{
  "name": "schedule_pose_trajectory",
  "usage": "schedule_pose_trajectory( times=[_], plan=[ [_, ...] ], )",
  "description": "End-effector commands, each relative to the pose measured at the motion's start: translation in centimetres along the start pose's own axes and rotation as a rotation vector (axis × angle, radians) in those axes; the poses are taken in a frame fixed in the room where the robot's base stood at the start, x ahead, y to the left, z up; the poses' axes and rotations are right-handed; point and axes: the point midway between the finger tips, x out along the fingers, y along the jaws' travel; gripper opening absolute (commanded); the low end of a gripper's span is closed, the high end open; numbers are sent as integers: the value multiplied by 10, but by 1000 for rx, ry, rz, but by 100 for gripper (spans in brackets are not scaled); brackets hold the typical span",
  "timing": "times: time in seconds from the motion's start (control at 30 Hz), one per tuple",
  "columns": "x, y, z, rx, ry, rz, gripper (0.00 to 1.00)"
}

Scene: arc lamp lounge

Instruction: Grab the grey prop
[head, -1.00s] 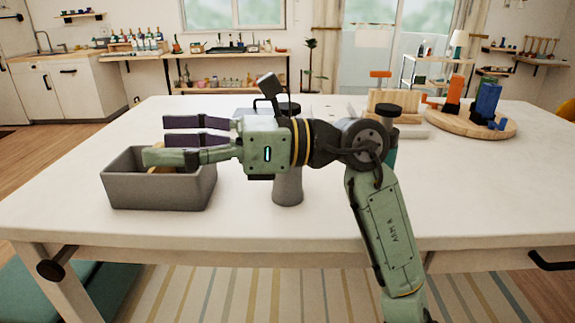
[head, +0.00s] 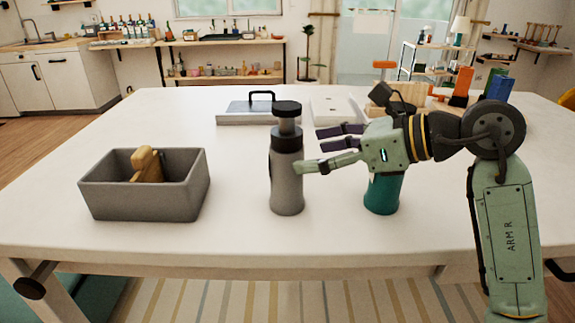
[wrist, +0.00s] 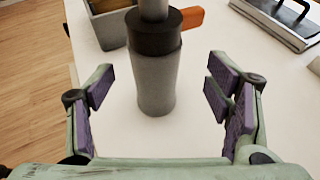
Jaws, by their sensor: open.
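The grey prop looks to be the grey bottle-like cylinder (head: 287,182) with a black collar and black cap, upright on the white table left of my gripper. My gripper (head: 312,150) is open and level, its fingers pointing left at the bottle's upper body. The near fingertip overlaps the bottle's right edge in the head view. In the wrist view the bottle (wrist: 154,82) stands ahead, centred between the spread purple finger pads, with clear gaps on both sides. Its top is cut off there.
A grey bin (head: 145,195) holding a wooden item stands left on the table (head: 235,225). A teal bottle (head: 382,195) stands beneath my gripper. A handled metal slab (head: 245,118) lies behind. Bare table separates the bin and grey bottle.

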Motion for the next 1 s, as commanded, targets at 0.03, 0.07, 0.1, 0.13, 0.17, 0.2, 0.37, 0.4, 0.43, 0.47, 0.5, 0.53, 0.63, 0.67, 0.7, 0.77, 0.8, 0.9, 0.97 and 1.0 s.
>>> schedule_pose_trajectory(
  times=[0.03, 0.07, 0.1, 0.13, 0.17, 0.2, 0.37, 0.4, 0.43, 0.47, 0.5, 0.53, 0.63, 0.67, 0.7, 0.77, 0.8, 0.9, 0.97, 1.0],
  plan=[
    [6, 1, 2, -1, -1, 2, 73],
    [9, 1, 2, 0, 0, 3, 73],
    [13, 1, 2, 0, 0, 4, 73],
    [17, 2, 2, 0, 0, 4, 73],
    [20, 2, 2, 0, 0, 3, 73],
    [25, 3, 3, 1, -2, 5, 73],
    [50, 4, 2, 1, -1, 5, 73],
    [55, 4, 1, 1, -1, 4, 73],
    [58, 4, 1, 1, -1, 3, 73],
    [60, 4, 0, 1, -1, 3, 73],
    [62, 4, 0, 1, -1, 2, 73],
    [63, 4, 0, 1, -1, 2, 73],
    [64, 4, -1, 1, 0, 1, 73],
    [64, 4, -1, 1, 0, 1, 73],
    [64, 4, -1, 1, 0, 1, 73],
    [64, 4, -1, 1, 0, 1, 71],
    [64, 4, -1, 1, 0, 1, 69],
    [64, 4, -1, 1, -1, 1, 62],
    [64, 3, -1, 1, -1, 1, 58],
    [64, 3, -1, 1, -1, 1, 55]
  ],
)
